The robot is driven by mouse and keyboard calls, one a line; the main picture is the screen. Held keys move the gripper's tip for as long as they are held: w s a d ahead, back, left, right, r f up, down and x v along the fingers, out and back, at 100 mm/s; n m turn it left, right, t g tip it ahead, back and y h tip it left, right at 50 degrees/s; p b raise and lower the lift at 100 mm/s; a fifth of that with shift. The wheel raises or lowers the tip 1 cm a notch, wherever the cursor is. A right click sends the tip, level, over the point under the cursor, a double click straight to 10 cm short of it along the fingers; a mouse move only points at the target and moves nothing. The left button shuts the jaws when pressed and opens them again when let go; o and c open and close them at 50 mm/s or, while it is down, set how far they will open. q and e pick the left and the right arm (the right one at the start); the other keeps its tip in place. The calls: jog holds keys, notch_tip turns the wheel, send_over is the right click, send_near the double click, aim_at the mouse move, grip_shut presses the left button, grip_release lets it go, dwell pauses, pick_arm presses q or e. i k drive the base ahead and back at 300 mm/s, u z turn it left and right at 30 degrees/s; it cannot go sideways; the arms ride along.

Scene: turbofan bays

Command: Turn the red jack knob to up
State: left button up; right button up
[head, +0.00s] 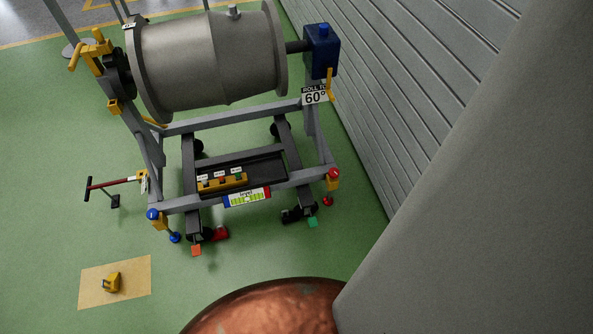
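The red jack knob (333,173) sits on top of a yellow jack at the front right corner of a grey wheeled stand (285,183). A red foot (328,201) shows below that jack. A blue knob (153,214) tops a similar jack at the front left corner, above a blue foot (174,237). A level with green vials (246,197) is fixed to the stand's front beam between the jacks. The knob's exact setting is too small to read. Neither of my grippers shows in the head view.
The stand carries a large grey cylinder (208,60). A ribbed grey wall (400,90) rises to the right. A yellow block (112,282) lies on a tan floor patch. Green floor left of the stand is mostly clear.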

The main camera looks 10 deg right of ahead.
aim_at(332, 173)
jog(key=u, duration=0.1)
jog(key=i, duration=1)
